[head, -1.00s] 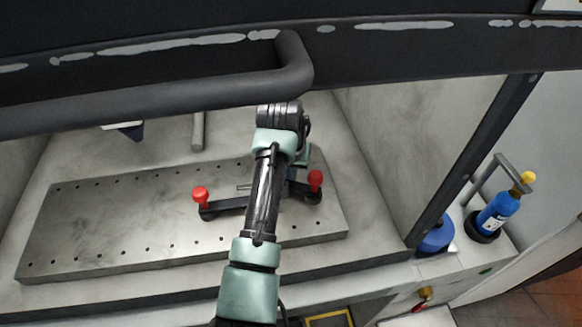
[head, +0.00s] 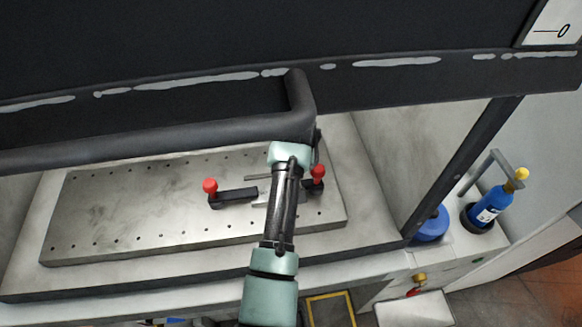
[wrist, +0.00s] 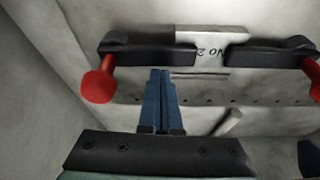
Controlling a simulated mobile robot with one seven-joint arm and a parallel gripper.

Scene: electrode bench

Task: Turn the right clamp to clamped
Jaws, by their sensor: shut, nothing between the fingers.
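Two black clamp levers with red knobs lie on the grey metal plate (head: 150,205). The right clamp (head: 318,172) is partly hidden behind my arm in the head view; its red knob shows. The left clamp (head: 233,195) lies to its left, lever pointing sideways. The wrist view looks from the opposite side, so the right clamp (wrist: 155,54) appears at left there, knob toward the camera, and the left clamp (wrist: 272,55) at right. My gripper (wrist: 160,75) has blue fingers, shut and empty, their tips appearing just below the right clamp's lever; I cannot tell whether they touch.
A label reading "No 2" (wrist: 213,47) shows upside down between the levers. A dark sash with a thick bar handle (head: 150,145) hangs over the front of the enclosure. A side wall (head: 400,150) stands right of the plate. The plate's left half is clear.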

